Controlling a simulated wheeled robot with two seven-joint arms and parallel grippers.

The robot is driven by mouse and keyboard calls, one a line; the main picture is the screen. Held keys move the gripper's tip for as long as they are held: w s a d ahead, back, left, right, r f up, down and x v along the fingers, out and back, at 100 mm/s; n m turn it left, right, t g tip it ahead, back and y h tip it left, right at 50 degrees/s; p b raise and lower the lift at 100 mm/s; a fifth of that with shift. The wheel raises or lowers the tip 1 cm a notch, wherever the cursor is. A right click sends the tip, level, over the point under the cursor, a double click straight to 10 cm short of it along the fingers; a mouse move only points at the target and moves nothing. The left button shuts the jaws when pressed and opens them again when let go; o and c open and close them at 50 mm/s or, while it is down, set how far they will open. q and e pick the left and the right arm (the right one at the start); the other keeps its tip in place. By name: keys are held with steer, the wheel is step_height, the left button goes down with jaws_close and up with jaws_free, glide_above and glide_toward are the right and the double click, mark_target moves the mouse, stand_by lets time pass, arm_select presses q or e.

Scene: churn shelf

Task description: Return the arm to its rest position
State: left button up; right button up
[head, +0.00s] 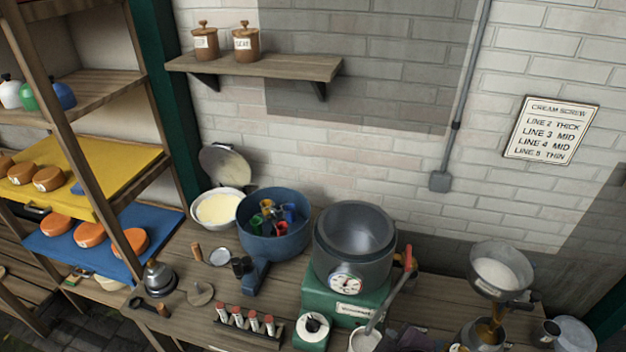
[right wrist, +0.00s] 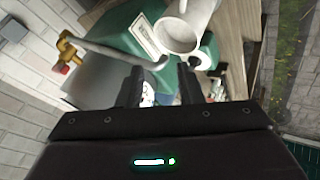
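My right gripper (right wrist: 158,75) shows in the right wrist view with its two dark fingers apart and nothing visible held between them. A white jug (right wrist: 180,32) is just beyond the fingers, beside the end of a grey spout (right wrist: 120,54); I cannot tell whether they touch. In the head view the jug (head: 364,341) is at the bottom edge below the spout (head: 388,303). A dark shape at the bottom right of the jug appears to be part of my right arm. My left gripper is not in view.
A grey separator bowl (head: 354,243) stands on a green base (head: 340,297) on the wooden bench. A blue tub (head: 272,245) is left of it, and a metal funnel bowl (head: 498,273) right. A rack of small bottles (head: 238,322) stands in front. Shelves (head: 110,90) line the left.

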steer(key=s+d+m+g+h, duration=0.1)
steer(key=s+d+m+g, duration=0.5)
steer(key=m, duration=0.3)
step_height(320, 180, down, 36)
steer(key=s+r+b, duration=0.1)
steer(key=s+b, duration=0.2)
steer(key=b, duration=0.5)
steer(key=s+d+f+b, duration=0.1)
steer(key=s+f+b, duration=0.2)
steer(key=s+f, duration=0.6)
steer(key=s+d+f+g+b, duration=0.1)
steer(key=s+d+f+b, duration=0.1)
steer(key=s+f, duration=0.8)
step_height(320, 180, down, 7)
steer(key=shift+s+b, duration=0.2)
steer(key=shift+b, duration=0.55)
